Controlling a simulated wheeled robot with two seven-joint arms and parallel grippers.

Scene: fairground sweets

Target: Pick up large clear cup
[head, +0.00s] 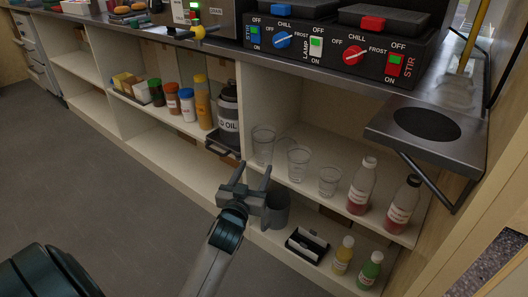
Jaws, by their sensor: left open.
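Three clear cups stand upright in a row on the middle shelf under the counter. The leftmost, the large clear cup (263,146), looks tallest; a middle-sized cup (298,164) and a smaller cup (329,181) stand to its right. My left gripper (254,173) is open and empty, its fingers pointing up toward the shelf. It is in front of and below the large cup in the picture, and apart from it. My right gripper is not in view.
Bottles with red contents (361,187) stand right of the cups. A black oil container (228,110) stands in a dark tray to their left. A grey cylinder (278,209), a black box (307,245) and small bottles (343,257) are lower down. The counter (300,75) overhangs the shelf.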

